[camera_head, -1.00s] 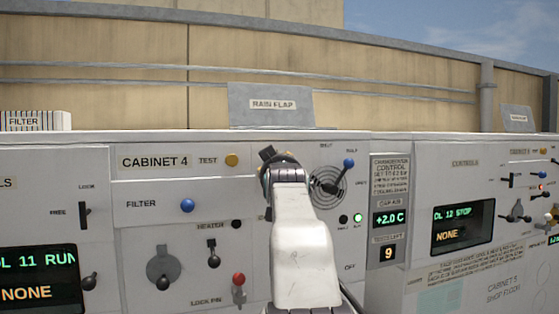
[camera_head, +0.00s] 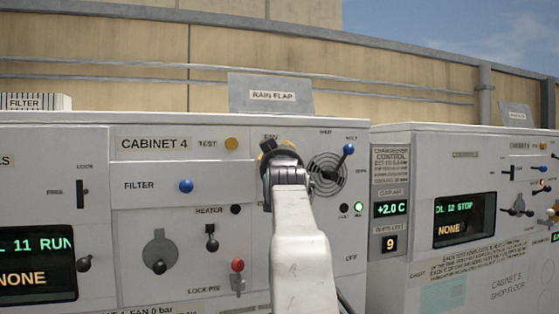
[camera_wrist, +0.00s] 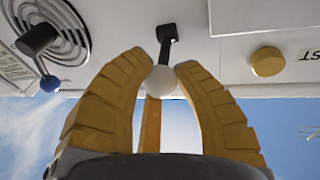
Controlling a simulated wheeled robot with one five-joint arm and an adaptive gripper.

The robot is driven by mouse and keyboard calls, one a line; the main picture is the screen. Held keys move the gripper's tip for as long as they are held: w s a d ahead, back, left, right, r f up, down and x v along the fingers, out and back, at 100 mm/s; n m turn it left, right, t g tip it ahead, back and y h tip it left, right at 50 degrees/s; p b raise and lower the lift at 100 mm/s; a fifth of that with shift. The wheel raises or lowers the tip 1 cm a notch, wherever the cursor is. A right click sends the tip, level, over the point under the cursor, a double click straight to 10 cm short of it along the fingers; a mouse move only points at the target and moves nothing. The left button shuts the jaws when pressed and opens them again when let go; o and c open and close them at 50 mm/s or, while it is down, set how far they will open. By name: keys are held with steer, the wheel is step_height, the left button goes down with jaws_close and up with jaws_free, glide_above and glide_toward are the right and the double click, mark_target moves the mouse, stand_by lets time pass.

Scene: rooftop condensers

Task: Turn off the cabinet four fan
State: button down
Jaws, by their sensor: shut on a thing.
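Cabinet 4 is the white panel with the label "CABINET 4" (camera_head: 153,143). In the head view a small label that seems to read FAN sits just above my gripper (camera_head: 275,148), and my gripper and arm hide the control under it. In the wrist view, which is upside down, my gripper's yellow fingers (camera_wrist: 163,72) close around the pale round knob (camera_wrist: 164,82) of a lever with a black shaft (camera_wrist: 166,42). The knob is between the fingertips. A green lamp (camera_head: 358,208) is lit beside a dark one.
A blue-tipped lever (camera_head: 348,149) over a round vent is close on the right; it also shows in the wrist view (camera_wrist: 49,83). A yellow TEST button (camera_head: 231,143), blue FILTER button (camera_head: 186,186), HEATER lever (camera_head: 211,243) and red-topped control (camera_head: 237,265) lie left of my arm.

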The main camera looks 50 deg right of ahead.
steer(key=shift+f+t+h+b, duration=0.3)
steer(key=shift+f+b, duration=0.1)
steer(key=shift+b, duration=0.5)
steer(key=shift+r, duration=0.15)
steer(key=c, duration=0.9)
jaws_free()
steer(key=shift+v, duration=6.2)
